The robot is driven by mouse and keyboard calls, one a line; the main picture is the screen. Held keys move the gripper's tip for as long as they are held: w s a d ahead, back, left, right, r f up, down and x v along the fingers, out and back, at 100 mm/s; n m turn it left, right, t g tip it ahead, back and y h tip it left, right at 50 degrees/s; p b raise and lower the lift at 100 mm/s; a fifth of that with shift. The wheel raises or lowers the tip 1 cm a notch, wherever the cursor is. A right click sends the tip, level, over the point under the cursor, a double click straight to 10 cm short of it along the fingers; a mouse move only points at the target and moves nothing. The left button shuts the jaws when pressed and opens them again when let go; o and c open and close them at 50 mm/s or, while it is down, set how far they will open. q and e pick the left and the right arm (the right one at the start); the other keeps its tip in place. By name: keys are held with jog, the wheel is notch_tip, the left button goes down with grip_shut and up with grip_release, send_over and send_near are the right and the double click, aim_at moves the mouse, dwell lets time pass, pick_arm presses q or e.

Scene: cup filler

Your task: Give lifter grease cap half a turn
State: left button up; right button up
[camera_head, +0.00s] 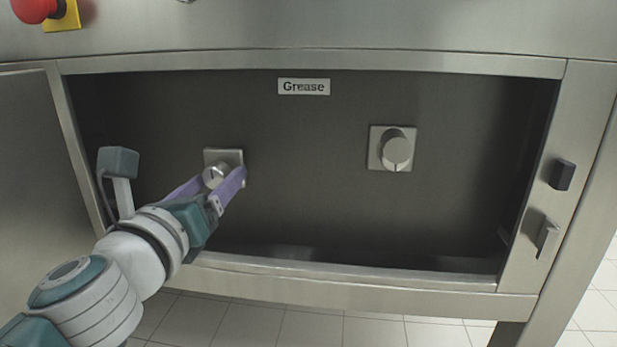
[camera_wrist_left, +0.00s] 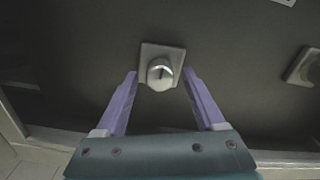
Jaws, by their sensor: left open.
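Two round metal grease caps on square plates sit on the dark back wall of an open compartment. The left cap (camera_head: 214,175) has a dark mark on its face; it also shows in the left wrist view (camera_wrist_left: 160,73). The right cap (camera_head: 398,150) is apart to the right. No label tells which one is the lifter's. My left gripper (camera_head: 211,180) is open, its purple fingers at either side of the left cap. In the left wrist view the fingertips (camera_wrist_left: 160,74) stand apart with the cap between them; I cannot tell whether they touch it. My right gripper is not in view.
A "Grease" label (camera_head: 304,87) is on the back wall above. The compartment has a metal frame with a bottom lip (camera_head: 350,287) and an open door (camera_head: 30,185) at left. A latch (camera_head: 547,238) is on the right post. A red emergency button (camera_head: 33,9) is at top left.

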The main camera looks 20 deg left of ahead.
pick_arm(q)
jog(key=shift+c, duration=0.2)
grip_shut()
dwell(0.3)
